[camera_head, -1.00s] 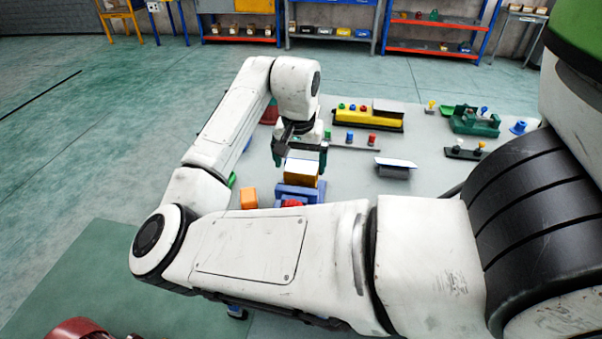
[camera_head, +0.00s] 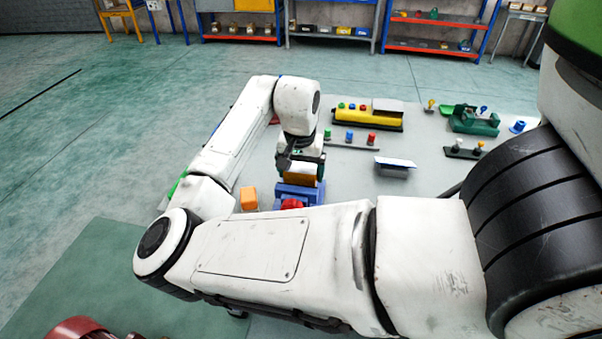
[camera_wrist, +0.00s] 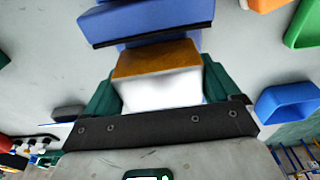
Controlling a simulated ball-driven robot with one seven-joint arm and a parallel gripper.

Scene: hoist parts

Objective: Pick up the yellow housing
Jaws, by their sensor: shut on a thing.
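The yellow housing (camera_head: 299,180) is a boxy block with an ochre side and a pale face. It sits at the blue fixture (camera_head: 313,194) on the grey table, and whether it still touches the fixture cannot be told. My gripper (camera_head: 301,170) reaches down from above with its dark green fingers on both sides of the housing, shut on it. In the wrist view the housing (camera_wrist: 158,75) lies between the two fingers, with the blue fixture (camera_wrist: 150,20) just beyond. My arm hides part of the table in front.
An orange block (camera_head: 249,199) stands left of the fixture, and a red part (camera_head: 291,204) in front of it. A long yellow box (camera_head: 366,119), a strip of coloured knobs (camera_head: 350,142) and a grey block (camera_head: 394,170) lie behind and right. Bare table lies between them.

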